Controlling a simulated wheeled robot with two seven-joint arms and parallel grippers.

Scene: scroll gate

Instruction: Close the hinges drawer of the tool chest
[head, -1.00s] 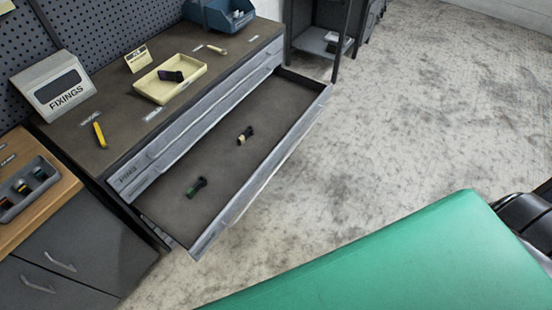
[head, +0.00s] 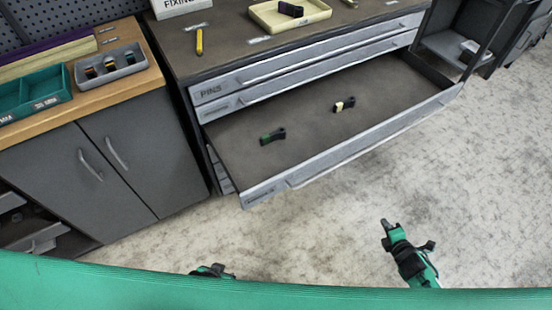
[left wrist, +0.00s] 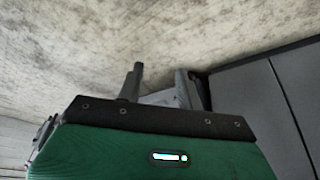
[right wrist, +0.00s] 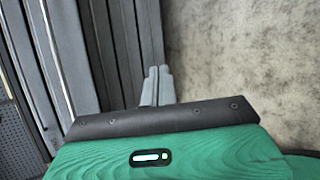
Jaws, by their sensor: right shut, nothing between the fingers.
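The tool chest (head: 185,55) stands at the upper middle of the head view. One wide drawer (head: 300,130) is pulled far out; the label on its grey front is too small to read. A green-and-black item and a cream-and-black item lie in it, apart. The shallow drawers above it are shut, one marked PINS. My right gripper (head: 388,226) is shut and empty, over the floor in front of the open drawer, not touching it. It also shows shut in the right wrist view (right wrist: 158,85). My left gripper (left wrist: 161,85) is open and empty, mostly hidden in the head view.
A cabinet with a wooden top (head: 90,95) stands left of the chest, holding a grey tray (head: 110,67) and a green bin (head: 32,97). A yellow tray (head: 290,14) sits on the chest. A dark rack (head: 460,45) stands right. The floor (head: 330,225) before the drawer is clear.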

